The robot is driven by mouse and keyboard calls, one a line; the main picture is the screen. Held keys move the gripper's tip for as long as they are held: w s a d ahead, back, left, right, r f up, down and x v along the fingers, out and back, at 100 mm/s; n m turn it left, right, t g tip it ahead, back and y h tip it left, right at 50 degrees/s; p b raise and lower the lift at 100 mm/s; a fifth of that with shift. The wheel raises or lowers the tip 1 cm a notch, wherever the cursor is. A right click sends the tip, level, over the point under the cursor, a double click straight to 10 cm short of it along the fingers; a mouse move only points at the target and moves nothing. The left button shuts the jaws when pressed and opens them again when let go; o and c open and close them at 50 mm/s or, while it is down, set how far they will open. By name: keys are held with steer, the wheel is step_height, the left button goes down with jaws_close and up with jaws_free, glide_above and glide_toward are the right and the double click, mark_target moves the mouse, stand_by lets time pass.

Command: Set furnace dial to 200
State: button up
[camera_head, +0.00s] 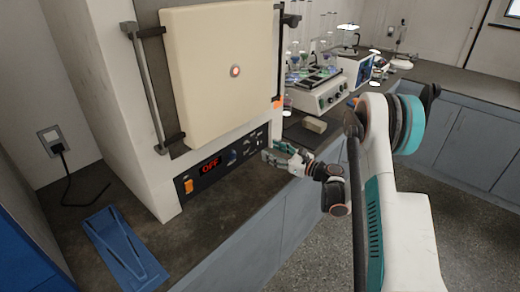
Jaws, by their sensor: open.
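The furnace (220,75) is a tall white box with a cream door at the left and middle of the counter. Its dark control panel (219,163) is below the door. A red display (210,166) on it reads OFF, and an orange switch (187,185) is at its left end. A small bluish dial (232,157) is right of the display, with several small controls further right. My gripper (272,157) is open and empty in front of the panel's right end, right of the dial. I cannot tell whether it touches the panel. The dial's marks are too small to read.
A blue tray-like object (125,247) lies on the dark counter at the front left. A tan block (314,124) and a white device with flasks (322,93) stand right of the furnace. The counter edge runs below my gripper, with grey floor beyond.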

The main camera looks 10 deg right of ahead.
mark_target(258, 145)
steer(key=b+x, duration=0.1)
steer(key=x, duration=0.5)
steer(key=shift+w+a+b, duration=0.2)
steer(key=shift+w+b, duration=0.05)
steer(key=shift+b, duration=0.05)
steer(key=c, duration=1.1)
